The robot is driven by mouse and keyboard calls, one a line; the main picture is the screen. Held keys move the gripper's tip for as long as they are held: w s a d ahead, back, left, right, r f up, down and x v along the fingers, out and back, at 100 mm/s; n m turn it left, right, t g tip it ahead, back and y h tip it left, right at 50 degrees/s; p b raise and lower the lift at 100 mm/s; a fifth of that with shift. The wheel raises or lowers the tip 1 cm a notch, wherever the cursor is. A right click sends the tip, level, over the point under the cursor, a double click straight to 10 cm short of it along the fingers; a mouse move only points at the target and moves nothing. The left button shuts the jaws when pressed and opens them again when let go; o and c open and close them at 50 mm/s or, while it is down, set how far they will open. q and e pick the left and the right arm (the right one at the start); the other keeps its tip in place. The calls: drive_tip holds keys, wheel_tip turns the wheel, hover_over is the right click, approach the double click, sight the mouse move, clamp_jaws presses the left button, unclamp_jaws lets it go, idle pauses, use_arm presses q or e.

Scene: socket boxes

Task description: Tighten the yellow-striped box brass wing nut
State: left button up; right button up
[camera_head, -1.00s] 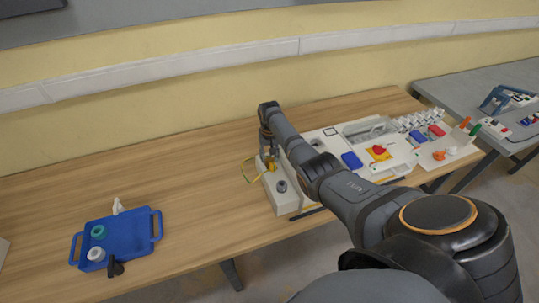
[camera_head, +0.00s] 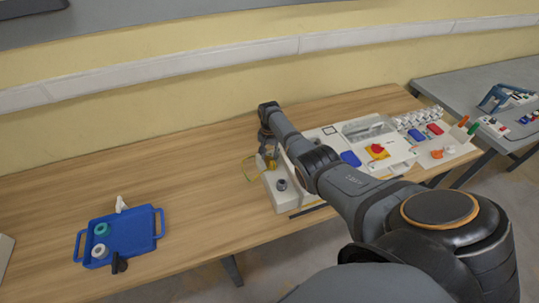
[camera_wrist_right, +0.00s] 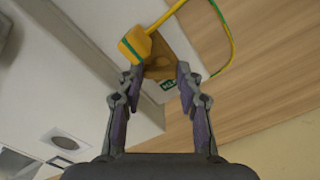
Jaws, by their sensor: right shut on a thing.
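The brass wing nut (camera_wrist_right: 160,64) shows in the right wrist view, brown-gold and partly hidden, between the fingertips of my right gripper (camera_wrist_right: 159,71). The right gripper is shut on it. Beside it is a yellow block with a green stripe (camera_wrist_right: 135,45), joined to a yellow-green cable (camera_wrist_right: 228,35). The pale box (camera_wrist_right: 75,60) fills the upper left of that view. In the head view my right gripper (camera_head: 268,150) is over the back left end of the white box (camera_head: 284,196), and the nut is too small to make out there. My left gripper is not in view.
A blue tray (camera_head: 130,245) with two round rolls lies on the left of the wooden table. White panels with a red knob (camera_head: 377,149) and blue and red parts stand to the right. Bare wood lies between tray and box.

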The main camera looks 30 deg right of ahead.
drive_tip(key=shift+r, duration=0.1)
drive_tip(key=o, duration=0.9)
wheel_tip(320, 180, up, 12)
